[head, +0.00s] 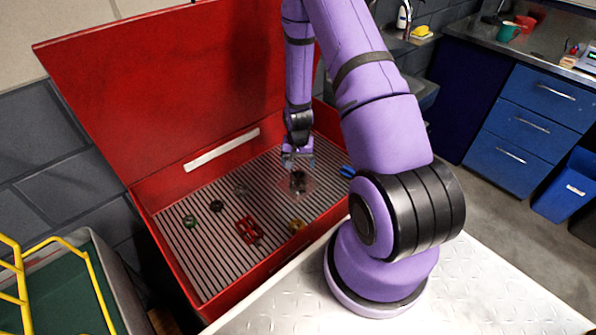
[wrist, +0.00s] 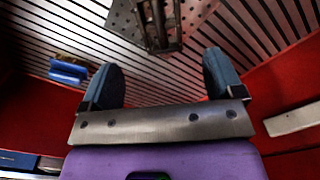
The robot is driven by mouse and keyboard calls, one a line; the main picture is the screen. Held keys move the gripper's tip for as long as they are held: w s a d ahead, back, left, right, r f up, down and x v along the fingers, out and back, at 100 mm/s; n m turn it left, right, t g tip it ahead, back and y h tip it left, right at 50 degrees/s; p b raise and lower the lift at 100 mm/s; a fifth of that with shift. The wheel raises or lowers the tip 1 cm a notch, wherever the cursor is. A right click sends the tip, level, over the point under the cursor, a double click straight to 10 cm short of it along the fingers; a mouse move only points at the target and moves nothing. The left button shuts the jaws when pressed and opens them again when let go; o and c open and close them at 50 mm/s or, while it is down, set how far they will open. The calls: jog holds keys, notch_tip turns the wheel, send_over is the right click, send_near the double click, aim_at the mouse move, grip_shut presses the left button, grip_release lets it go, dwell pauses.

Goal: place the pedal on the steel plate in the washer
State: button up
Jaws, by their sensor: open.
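The red washer (head: 172,188) stands open with a slatted rack inside. A dark pedal (head: 298,180) lies on the steel plate (head: 312,188) toward the right end of the rack. In the wrist view the pedal (wrist: 158,24), a dark metal frame, rests on the perforated plate (wrist: 197,12), its far end cut off by the picture's edge. My gripper (head: 297,162) is over that end of the washer, just above the pedal. In the wrist view my gripper (wrist: 162,70) is open and empty, with its blue-grey fingers apart and the pedal ahead of them, not held.
A red part (head: 249,230), a gold part (head: 296,226), a green ring (head: 190,221), a dark round part (head: 216,206) and a blue-handled thing (head: 347,171) are in the washer. The raised lid (head: 150,90) and washer walls bound the space.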

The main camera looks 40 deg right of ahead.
jog(key=a+r+n+t, duration=0.15)
jog(key=a+r, duration=0.25)
jog(key=r, duration=1.2)
jog(key=a+r+n+t, duration=0.1)
jog(key=a+r+n, duration=0.25)
jog(key=r, duration=1.25)
jog(key=s+a+r+n+t, duration=0.1)
jog(key=s+a+r+n, duration=0.1)
jog(key=s+a+r, duration=0.3)
jog(key=s+a+r+n+t, duration=0.1)
jog(key=s+a+r, duration=0.4)
jog(key=s+r, duration=0.8)
jog(key=s+n, duration=0.1)
jog(key=s, duration=0.3)
jog(key=shift+a+r+t, duration=0.15)
jog(key=shift+t, duration=0.2)
jog(key=shift+w, duration=0.1)
